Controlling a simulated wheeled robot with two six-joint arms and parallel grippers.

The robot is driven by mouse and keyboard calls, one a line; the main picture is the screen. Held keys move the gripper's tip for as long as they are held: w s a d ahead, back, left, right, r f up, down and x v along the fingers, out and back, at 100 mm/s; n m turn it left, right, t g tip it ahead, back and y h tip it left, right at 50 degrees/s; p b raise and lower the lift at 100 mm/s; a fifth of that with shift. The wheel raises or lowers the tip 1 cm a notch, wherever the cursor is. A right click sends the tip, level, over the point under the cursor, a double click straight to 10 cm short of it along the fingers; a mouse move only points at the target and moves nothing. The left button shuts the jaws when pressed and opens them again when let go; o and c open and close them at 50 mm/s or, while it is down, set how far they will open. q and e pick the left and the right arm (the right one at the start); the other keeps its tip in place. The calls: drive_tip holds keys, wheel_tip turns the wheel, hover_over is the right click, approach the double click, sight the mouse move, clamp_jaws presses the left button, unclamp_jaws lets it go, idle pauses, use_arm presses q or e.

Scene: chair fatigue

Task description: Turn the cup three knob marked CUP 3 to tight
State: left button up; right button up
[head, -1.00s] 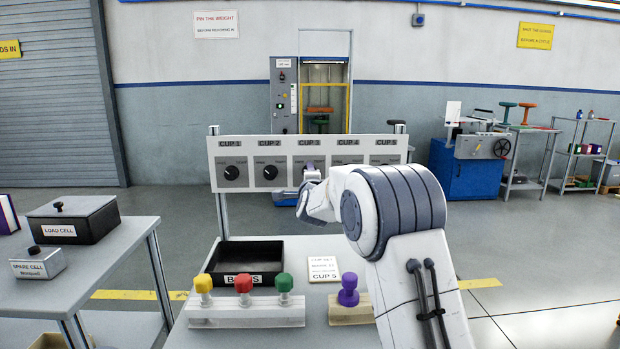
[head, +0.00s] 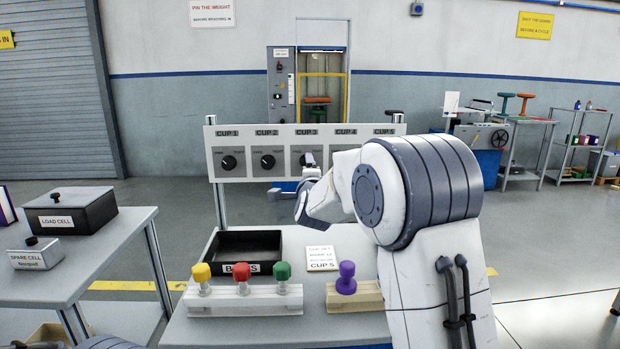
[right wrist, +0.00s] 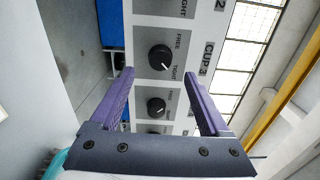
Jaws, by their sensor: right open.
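The CUP 3 knob is a round black dial; the right wrist view shows it (right wrist: 162,57) on a grey plate marked FREE and TIGHT, beside the label CUP 3 (right wrist: 209,58). My right gripper (right wrist: 158,76) is open, its two purple fingers reaching towards the panel with nothing held between them. The knob appears between and just beyond the fingertips; contact is not visible. In the head view my right gripper (head: 309,160) is in front of the CUP 3 place on the white panel (head: 220,152) and largely hides that knob. My left gripper is out of view.
The CUP 4 knob (right wrist: 157,106) is close by, also seen between the fingers. The CUP 1 knob (head: 229,162) and CUP 2 knob (head: 267,161) are at left. Below the panel stand a black tray (head: 222,245), colored knobs in holders and a card (head: 321,259).

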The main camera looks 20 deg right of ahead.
drive_tip(key=shift+v, duration=2.25)
